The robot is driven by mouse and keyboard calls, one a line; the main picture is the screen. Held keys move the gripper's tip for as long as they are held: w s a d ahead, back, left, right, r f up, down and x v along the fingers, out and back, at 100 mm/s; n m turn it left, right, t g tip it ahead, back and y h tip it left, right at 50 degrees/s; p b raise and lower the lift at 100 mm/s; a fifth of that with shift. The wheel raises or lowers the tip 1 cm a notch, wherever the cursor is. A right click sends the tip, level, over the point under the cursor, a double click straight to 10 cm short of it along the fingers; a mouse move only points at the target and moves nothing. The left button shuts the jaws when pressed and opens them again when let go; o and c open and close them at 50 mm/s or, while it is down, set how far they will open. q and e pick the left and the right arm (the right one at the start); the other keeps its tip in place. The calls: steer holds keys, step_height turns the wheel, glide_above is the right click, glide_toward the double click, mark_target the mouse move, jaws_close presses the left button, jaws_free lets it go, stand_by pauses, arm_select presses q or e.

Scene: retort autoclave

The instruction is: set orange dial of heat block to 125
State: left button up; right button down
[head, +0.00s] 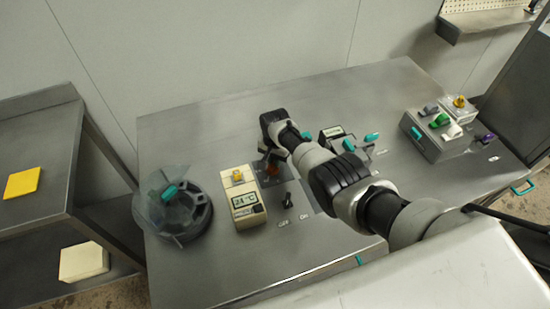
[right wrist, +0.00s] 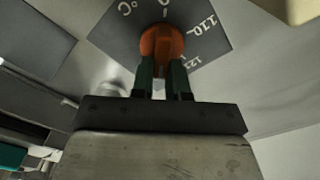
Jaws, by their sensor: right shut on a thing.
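The orange dial (right wrist: 160,45) sits on a dark scale plate (right wrist: 205,30) in the right wrist view. In the head view the orange dial (head: 271,169) shows only in part behind my right gripper (head: 280,158). Where the dial's pointer stands I cannot tell, as the fingers cover part of it. My left gripper is not in view.
A beige meter (head: 244,199) with a "24 °C" display stands left of the dial, near a round lidded vessel (head: 175,203). A black switch (head: 287,200) is close to the dial. A grey box with coloured knobs (head: 437,135) stands at the right. The front left of the table is clear.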

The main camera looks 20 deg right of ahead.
steer(key=c, duration=1.1)
jaws_free()
steer(key=shift+r+p, duration=1.4)
steer(key=shift+r, duration=4.05)
